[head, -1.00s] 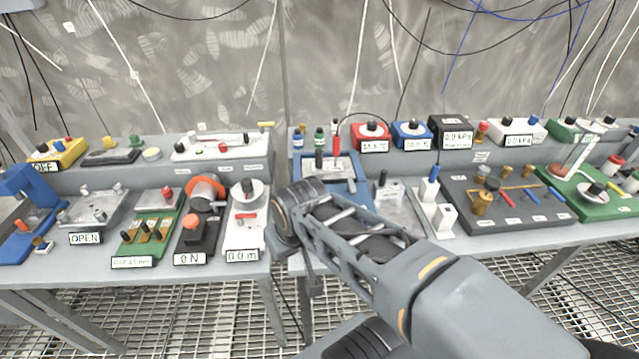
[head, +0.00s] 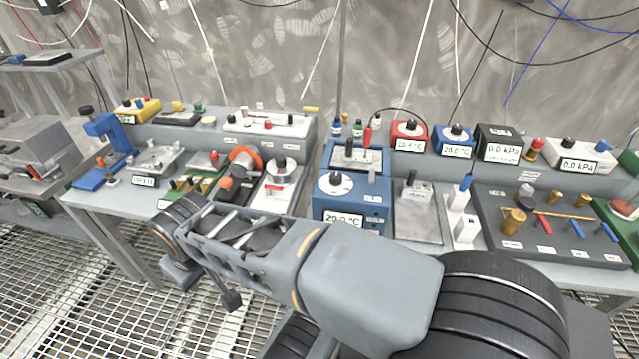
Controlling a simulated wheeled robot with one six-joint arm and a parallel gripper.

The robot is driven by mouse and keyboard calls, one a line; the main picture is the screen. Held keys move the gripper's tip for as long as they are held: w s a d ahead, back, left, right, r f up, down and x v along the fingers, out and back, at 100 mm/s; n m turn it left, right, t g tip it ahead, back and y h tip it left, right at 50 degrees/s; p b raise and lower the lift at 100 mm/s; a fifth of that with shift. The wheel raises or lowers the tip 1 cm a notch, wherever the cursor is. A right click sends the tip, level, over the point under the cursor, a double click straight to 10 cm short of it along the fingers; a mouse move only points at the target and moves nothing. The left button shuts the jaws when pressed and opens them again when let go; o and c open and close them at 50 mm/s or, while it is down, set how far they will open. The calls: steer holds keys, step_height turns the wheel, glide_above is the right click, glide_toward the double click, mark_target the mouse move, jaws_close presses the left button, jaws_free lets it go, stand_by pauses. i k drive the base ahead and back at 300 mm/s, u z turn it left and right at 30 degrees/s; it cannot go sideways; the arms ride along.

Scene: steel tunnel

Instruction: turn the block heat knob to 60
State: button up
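The blue heater block (head: 352,212) stands on the bench near the middle of the head view. Its front display reads 20.0 °C. The block heat knob (head: 336,179) is a black knob on a white round dial on its sloped top left. My arm reaches across the foreground to the left, in front of the bench and below the block. The end of my arm, with what looks like my gripper (head: 205,287), hangs over the floor grating left of the block, clear of the knob. Its fingers cannot be made out clearly.
A white unit with a dial (head: 279,177) stands left of the block, and a grey metal block (head: 417,212) stands to its right. A red unit (head: 409,135) and a smaller blue unit (head: 453,141) with knobs sit on the raised shelf behind. Open floor grating (head: 110,275) lies front left.

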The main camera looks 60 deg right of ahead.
mark_target(335, 178)
steer(key=u, duration=0.1)
steer(key=k, duration=1.1)
steer(key=z, duration=1.6)
steer(key=i, duration=0.45)
steer(key=u, duration=0.2)
steer(key=k, duration=0.95)
steer(key=u, duration=1.3)
steer(key=i, duration=0.75)
steer(key=z, duration=0.8)
steer(key=i, duration=0.5)
steer(key=z, duration=0.55)
